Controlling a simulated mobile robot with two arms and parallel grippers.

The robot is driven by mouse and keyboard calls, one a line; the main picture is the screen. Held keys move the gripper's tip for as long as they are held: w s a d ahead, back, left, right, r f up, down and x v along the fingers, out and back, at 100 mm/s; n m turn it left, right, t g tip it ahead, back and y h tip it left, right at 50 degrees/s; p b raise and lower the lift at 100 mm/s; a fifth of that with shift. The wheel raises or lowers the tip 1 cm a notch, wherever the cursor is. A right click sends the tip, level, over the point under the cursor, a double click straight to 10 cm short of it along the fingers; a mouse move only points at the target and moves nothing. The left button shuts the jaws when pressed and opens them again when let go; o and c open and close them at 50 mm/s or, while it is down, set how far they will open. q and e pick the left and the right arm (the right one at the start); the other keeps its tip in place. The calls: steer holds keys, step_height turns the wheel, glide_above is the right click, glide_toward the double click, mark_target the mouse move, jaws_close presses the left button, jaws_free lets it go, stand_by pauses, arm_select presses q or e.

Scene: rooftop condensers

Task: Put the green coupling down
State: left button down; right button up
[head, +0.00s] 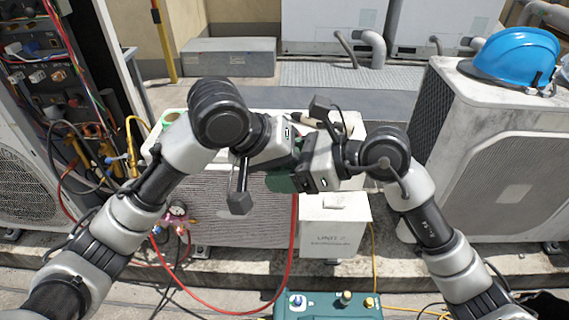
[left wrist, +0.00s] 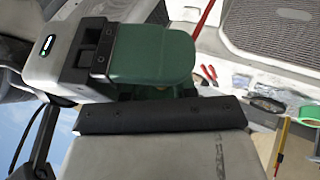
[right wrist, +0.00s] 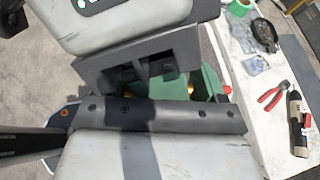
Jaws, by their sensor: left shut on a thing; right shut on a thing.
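The green coupling is mostly hidden between my two grippers; a dark green patch of it (head: 280,183) shows just below them in the head view. In the left wrist view its green body (left wrist: 152,55) is plain, and in the right wrist view part of it (right wrist: 210,85) shows behind the dark jaw pads. My left gripper (head: 288,160) and my right gripper (head: 308,165) meet close together in front of the middle condenser. Both are shut on the coupling, which is held up in the air.
A pale work surface behind the grippers carries a green tape roll (right wrist: 240,7), red-handled pliers (right wrist: 270,95) and a dark cylindrical tool (right wrist: 297,125). A blue hard hat (head: 515,55) sits on the right condenser (head: 490,150). A red hose (head: 220,311) loops below; a teal machine (head: 325,308) stands in front.

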arm_select(q)
steer(key=c, duration=0.8)
jaws_free()
steer(key=shift+w+r, duration=0.1)
steer(key=shift+w, duration=0.1)
steer(key=shift+s+d, duration=0.1)
